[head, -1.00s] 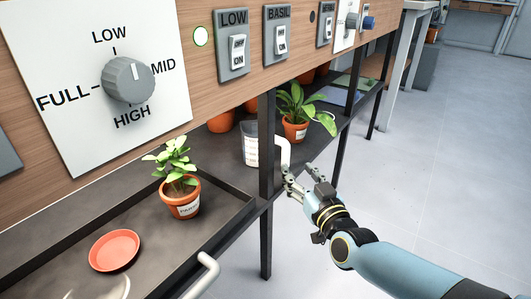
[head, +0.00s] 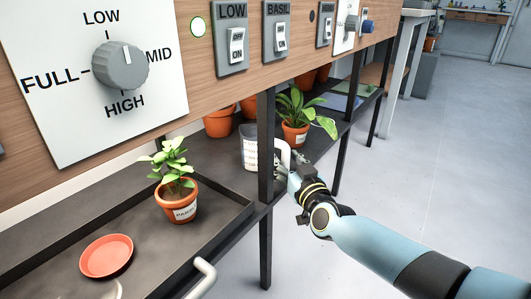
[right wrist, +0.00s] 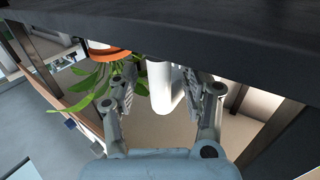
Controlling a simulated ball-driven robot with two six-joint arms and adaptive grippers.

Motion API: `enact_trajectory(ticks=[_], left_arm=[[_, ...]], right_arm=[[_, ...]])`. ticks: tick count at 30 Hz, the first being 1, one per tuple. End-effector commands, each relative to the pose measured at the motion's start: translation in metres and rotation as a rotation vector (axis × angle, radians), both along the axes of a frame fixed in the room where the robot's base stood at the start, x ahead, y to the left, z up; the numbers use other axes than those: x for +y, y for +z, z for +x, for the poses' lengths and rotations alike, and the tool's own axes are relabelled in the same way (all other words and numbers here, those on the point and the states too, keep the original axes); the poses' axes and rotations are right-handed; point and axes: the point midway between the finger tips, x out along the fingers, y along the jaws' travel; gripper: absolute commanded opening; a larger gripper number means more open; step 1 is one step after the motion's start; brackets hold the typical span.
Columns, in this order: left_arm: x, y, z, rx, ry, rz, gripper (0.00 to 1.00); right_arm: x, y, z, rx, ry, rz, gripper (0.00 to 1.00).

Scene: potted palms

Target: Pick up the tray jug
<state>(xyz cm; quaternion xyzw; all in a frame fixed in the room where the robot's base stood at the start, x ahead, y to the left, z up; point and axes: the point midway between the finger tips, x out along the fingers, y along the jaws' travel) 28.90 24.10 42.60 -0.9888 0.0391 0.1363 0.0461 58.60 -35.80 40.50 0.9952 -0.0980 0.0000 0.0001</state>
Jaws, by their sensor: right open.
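A whitish jug (head: 249,148) with printed marks stands on the dark shelf, partly hidden behind a black post. Its white handle (head: 284,152) sticks out to the right of the post. My right gripper (head: 291,164) is at this handle, its fingers partly hidden. In the right wrist view the white handle (right wrist: 164,88) lies between the two open fingers of my right gripper (right wrist: 163,92), with a gap on each side. My left gripper is not in view.
The black post (head: 266,150) stands close left of my gripper. A potted plant (head: 295,132) is just behind the jug. Nearer are another potted plant (head: 178,211), a red saucer (head: 106,257) and a white bar (head: 203,275). The floor at right is clear.

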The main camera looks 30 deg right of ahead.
Motion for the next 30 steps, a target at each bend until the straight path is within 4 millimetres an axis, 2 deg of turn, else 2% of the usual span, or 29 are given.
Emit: enact_trajectory(ticks=[4, 12, 15, 30], left_arm=[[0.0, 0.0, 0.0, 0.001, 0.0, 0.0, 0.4], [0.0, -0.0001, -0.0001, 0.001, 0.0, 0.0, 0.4], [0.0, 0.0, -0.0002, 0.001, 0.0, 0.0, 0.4], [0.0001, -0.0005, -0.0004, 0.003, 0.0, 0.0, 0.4]], right_arm=[[-0.0001, 0.0001, -0.0001, 0.0, 0.0, 0.0, 0.45], [0.0, -0.0001, -0.0003, 0.0, 0.0, 0.0, 0.1], [0.0001, -0.0001, -0.0003, 0.0, 0.0, 0.0, 0.0], [0.0001, -0.0003, -0.0004, 0.001, 0.0, 0.0, 0.0]])
